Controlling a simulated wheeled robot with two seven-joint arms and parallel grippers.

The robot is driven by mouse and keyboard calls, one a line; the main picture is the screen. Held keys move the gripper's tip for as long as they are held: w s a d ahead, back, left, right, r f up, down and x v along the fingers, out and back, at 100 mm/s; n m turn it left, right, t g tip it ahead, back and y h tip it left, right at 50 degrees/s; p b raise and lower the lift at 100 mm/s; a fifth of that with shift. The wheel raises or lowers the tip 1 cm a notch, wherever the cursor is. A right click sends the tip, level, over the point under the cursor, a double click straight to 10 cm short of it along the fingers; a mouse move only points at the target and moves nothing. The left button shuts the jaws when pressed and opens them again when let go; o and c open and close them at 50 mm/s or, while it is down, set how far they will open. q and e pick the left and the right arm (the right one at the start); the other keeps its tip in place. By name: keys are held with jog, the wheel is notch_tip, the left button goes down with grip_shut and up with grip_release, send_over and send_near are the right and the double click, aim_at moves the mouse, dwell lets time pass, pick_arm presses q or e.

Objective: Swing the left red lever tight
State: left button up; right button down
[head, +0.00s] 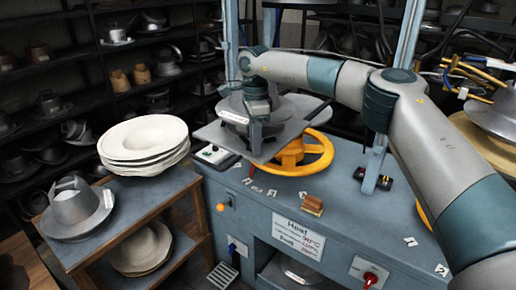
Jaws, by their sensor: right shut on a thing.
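My right arm reaches in from the right across the blue hat press (345,200). My right gripper (256,108) points down over the grey metal hat mould and plate (222,135). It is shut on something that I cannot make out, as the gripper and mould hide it. I cannot see a clear red lever there. A red knob (370,279) is low on the press front at the right. My left gripper is not in view.
A yellow handwheel (318,152) sits under the plate. A side table (132,213) at the left bears stacked white hat blanks (143,136) and a grey hat form (73,213). An orange knob (221,207) juts from the press front. Blue posts (403,40) rise behind.

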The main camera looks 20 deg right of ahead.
jog(key=m+b, duration=0.1)
jog(key=a+m+b, duration=0.1)
jog(key=m, duration=0.1)
jog(key=shift+a+f+m, duration=0.15)
jog(key=shift+a+m, duration=0.05)
jog(key=shift+m, duration=0.1)
jog(key=shift+w+a+m+b, duration=0.1)
jog(key=shift+a+m+b, duration=0.25)
jog(key=shift+m, duration=0.55)
jog(key=shift+w+a+m+b, duration=0.1)
jog(key=shift+a+m+b, duration=0.15)
jog(key=shift+m, duration=0.65)
jog(key=shift+r, duration=0.2)
jog(key=c, duration=1.7)
grip_release()
jog(key=shift+o, duration=0.2)
